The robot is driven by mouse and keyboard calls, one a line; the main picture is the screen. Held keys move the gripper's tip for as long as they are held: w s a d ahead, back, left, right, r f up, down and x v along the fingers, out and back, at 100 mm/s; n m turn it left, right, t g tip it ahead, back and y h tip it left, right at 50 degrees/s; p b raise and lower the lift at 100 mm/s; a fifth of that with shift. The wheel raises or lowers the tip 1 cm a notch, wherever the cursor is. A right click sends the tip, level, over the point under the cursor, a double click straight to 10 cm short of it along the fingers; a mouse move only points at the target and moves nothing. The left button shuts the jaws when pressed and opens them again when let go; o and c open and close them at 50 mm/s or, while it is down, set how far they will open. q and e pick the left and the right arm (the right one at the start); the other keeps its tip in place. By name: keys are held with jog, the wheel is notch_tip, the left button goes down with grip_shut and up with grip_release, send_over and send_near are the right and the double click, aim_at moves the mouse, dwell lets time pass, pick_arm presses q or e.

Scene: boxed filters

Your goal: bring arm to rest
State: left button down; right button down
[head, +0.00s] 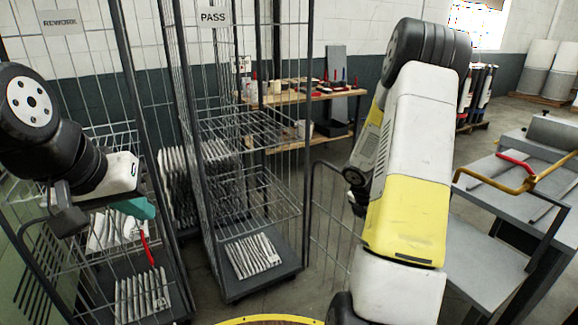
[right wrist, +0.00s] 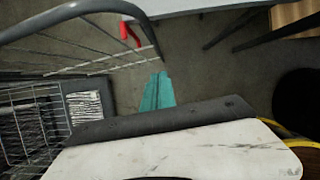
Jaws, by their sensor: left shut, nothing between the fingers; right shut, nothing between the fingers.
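My left gripper (head: 136,207) is at the left of the head view, in front of the REWORK cage cart (head: 70,262). Its teal fingers are shut with nothing visible between them. My right arm (head: 408,190), white and yellow, rises across the right of the head view, bent at the top; its gripper is hidden there. In the right wrist view my right gripper's teal fingers (right wrist: 157,92) are together and empty, pointing over the grey floor.
The PASS cage cart (head: 262,275) holds white pleated filters (head: 252,256). A grey table (head: 500,190) with red and yellow handles stands at the right. A cluttered workbench (head: 295,97) is at the back. In the right wrist view, cart bars run close by on the left.

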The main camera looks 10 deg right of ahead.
jog(key=s+a+r+m+t, duration=0.1)
jog(key=s+a+r+m, duration=0.1)
jog(key=a+r+m, duration=0.5)
jog(key=s+a+r+m+t, duration=0.1)
jog(key=s+a+r+m, duration=0.15)
jog(key=r, duration=0.85)
jog(key=s+a+r+m+t+y, duration=0.1)
jog(key=s+a+r+m+y, duration=0.2)
jog(key=a, duration=0.6)
jog(key=s+a+r+m+t+y, duration=0.1)
jog(key=s+a+r+m+y, duration=0.2)
jog(key=s+a+r+m, duration=0.5)
jog(key=s+m, duration=0.1)
jog(key=s, duration=0.3)
jog(key=shift+a+r+t, duration=0.2)
jog(key=shift+a+t, duration=0.1)
jog(key=shift+a, duration=0.1)
